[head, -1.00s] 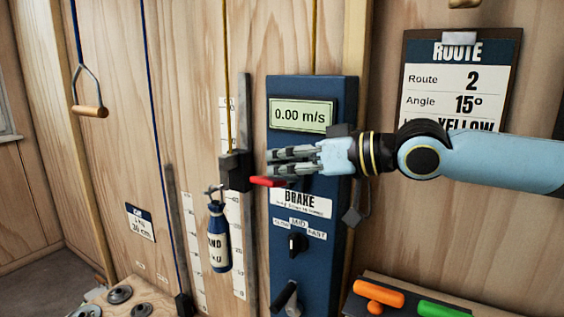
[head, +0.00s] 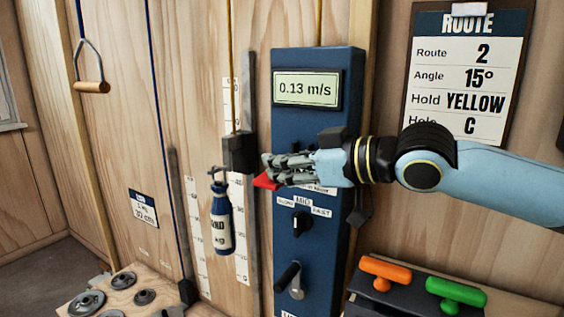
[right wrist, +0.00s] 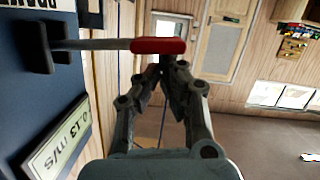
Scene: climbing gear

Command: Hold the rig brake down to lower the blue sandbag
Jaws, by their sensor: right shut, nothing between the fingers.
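The blue sandbag (head: 221,218) hangs from the dark carriage (head: 238,153) in front of a white scale on the wall. The red brake handle (head: 265,182) shows under my right fingers in the head view; the red lever also crosses the right wrist view (right wrist: 158,46), just beyond the fingertips. My right gripper (head: 270,168) is shut with nothing between its fingers and lies over the handle; the head view suggests contact from above. The display (head: 306,89) on the blue panel (head: 285,135) reads 0.13 m/s. My left gripper is not in view.
A dial (head: 301,222) and a crank (head: 289,277) sit lower on the panel. A route board (head: 463,75) hangs at right, above orange (head: 385,269) and green (head: 456,292) handles. Round weights (head: 86,304) lie at lower left. A wooden-grip pull handle (head: 92,87) hangs at upper left.

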